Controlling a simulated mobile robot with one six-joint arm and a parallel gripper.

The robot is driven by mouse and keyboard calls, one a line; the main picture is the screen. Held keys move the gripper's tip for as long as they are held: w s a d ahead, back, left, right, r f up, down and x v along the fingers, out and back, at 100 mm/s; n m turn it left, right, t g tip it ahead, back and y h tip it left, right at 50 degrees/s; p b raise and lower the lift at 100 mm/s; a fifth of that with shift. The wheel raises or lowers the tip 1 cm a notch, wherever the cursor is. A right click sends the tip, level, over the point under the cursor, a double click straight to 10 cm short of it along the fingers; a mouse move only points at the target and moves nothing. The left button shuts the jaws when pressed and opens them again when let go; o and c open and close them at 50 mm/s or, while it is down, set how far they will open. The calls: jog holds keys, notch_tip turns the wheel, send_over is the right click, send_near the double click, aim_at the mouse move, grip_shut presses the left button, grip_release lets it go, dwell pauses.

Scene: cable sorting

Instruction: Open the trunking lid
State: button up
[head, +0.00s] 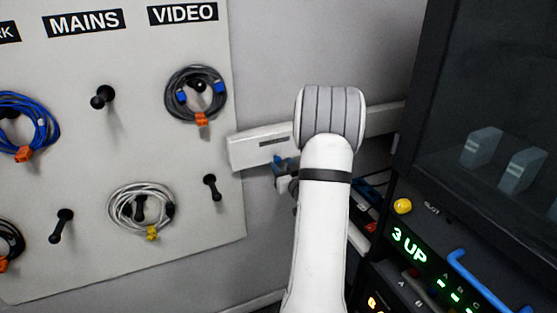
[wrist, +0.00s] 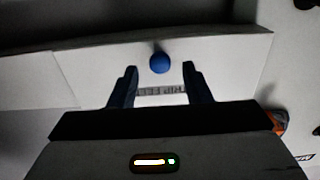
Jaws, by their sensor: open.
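The white trunking (head: 255,150) runs along the wall behind my arm in the head view, with a small dark label on its face. In the wrist view its lid (wrist: 225,55) is a pale panel with a round blue knob (wrist: 160,63) and a printed label (wrist: 162,91) below it. The lid looks closed, though its edges are dim. My gripper (wrist: 160,67) is open, with one dark finger on each side of the knob and gaps between. In the head view my gripper (head: 283,166) is mostly hidden by my arm.
A pegboard (head: 75,200) with several coiled cables, such as a grey coil (head: 194,72) under VIDEO, stands left of the trunking. A dark equipment rack (head: 455,200) with a lit display (head: 409,244) and a blue handle (head: 478,283) closes off the right side.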

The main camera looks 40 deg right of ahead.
aim_at(276, 150)
jog(key=shift+x, duration=1.4)
jog(key=shift+c, duration=0.5)
grip_shut()
